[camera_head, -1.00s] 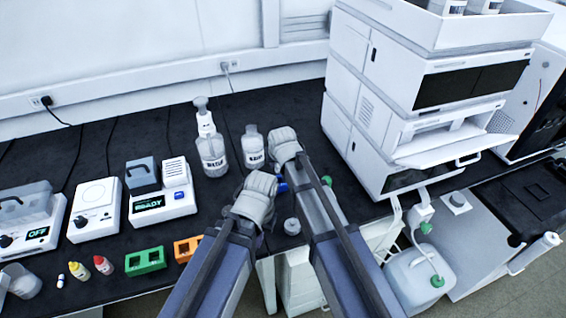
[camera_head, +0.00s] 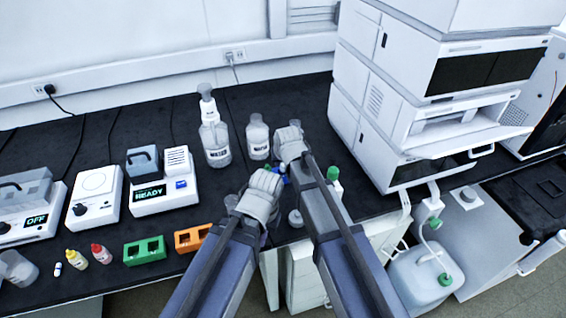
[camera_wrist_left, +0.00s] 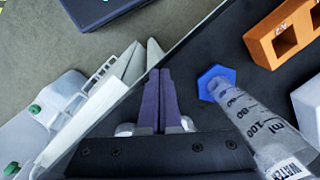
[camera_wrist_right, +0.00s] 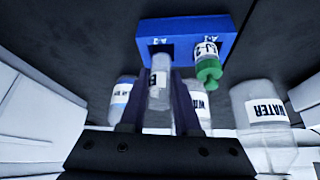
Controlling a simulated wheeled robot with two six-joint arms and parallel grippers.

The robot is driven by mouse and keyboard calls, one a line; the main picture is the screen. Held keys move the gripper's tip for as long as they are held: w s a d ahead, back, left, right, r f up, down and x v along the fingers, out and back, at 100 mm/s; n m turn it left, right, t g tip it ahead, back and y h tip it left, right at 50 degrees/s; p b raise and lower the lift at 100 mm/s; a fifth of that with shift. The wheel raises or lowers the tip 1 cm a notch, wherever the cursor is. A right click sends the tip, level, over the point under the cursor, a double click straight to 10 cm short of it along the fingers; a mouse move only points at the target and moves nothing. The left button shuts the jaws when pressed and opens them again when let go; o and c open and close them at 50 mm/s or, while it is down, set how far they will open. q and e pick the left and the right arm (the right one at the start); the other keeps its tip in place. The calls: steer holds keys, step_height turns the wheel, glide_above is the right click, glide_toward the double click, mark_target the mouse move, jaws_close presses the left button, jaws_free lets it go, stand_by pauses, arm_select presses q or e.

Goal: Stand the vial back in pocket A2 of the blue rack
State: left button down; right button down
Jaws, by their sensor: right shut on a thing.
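The blue rack (camera_wrist_right: 184,46) is at the top of the right wrist view, its pockets A-2 and A-1 marked in white. My right gripper (camera_wrist_right: 161,88) is shut on a clear vial (camera_wrist_right: 159,72) with a white label. The vial's far end overlaps the A-2 side of the rack; I cannot tell how deep it sits. A green-capped vial (camera_wrist_right: 208,64) is at the A-1 side. In the head view my right gripper (camera_head: 290,142) hides most of the rack. My left gripper (camera_wrist_left: 160,75) is shut and empty, apart from the rack.
Water bottles (camera_head: 257,138) and (camera_head: 214,140) stand behind the grippers. Green (camera_head: 145,251) and orange (camera_head: 192,238) racks are to the left. The white instrument stack (camera_head: 425,110) rises at right.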

steer(key=shift+f, duration=0.15)
stand_by(0.5)
steer(key=shift+f+b, duration=0.75)
steer(key=shift+b, duration=0.15)
steer(key=shift+s+f, duration=0.15)
steer(key=shift+s+b, duration=0.1)
steer(key=shift+b, duration=0.25)
